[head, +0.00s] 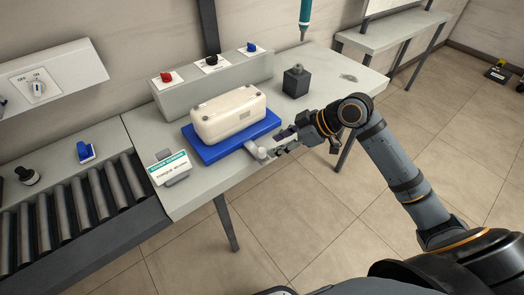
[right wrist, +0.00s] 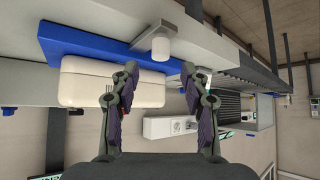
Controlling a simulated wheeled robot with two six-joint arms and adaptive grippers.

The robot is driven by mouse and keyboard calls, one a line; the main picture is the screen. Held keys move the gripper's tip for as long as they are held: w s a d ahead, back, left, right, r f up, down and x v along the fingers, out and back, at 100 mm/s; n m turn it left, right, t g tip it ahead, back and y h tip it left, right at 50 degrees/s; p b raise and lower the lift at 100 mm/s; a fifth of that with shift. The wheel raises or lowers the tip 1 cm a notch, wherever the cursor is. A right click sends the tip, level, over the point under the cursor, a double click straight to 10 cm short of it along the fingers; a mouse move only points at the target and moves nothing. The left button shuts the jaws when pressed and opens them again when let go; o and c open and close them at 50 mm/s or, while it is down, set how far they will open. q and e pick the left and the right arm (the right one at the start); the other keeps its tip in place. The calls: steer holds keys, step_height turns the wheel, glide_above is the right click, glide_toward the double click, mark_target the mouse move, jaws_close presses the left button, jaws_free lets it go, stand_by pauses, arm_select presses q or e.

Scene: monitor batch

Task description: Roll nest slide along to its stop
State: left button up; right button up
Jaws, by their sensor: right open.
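The nest is a blue plate (head: 205,152) on the grey table, carrying a cream-white housing (head: 228,114). A pale round knob (head: 261,153) stands on a bracket at the nest's front right corner. My right gripper (head: 273,149) is open beside this knob. In the right wrist view, which looks upside down, the blue plate (right wrist: 80,40) and the housing (right wrist: 85,82) show on the left. There the knob (right wrist: 160,48) lines up with the gap between my open fingers (right wrist: 160,70); I cannot tell whether it is inside them. My left gripper is out of view.
A grey box with red, black and blue knobs (head: 213,82) stands behind the nest. A dark block (head: 296,81) stands to its right, below a hanging teal tool (head: 305,18). A sign card (head: 170,168) stands left of the nest, near a roller conveyor (head: 80,210).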

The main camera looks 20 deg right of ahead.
mark_target(264, 149)
steer(key=x, duration=0.7)
steer(key=shift+r, duration=0.1)
steer(key=shift+s, duration=0.1)
jaws_close()
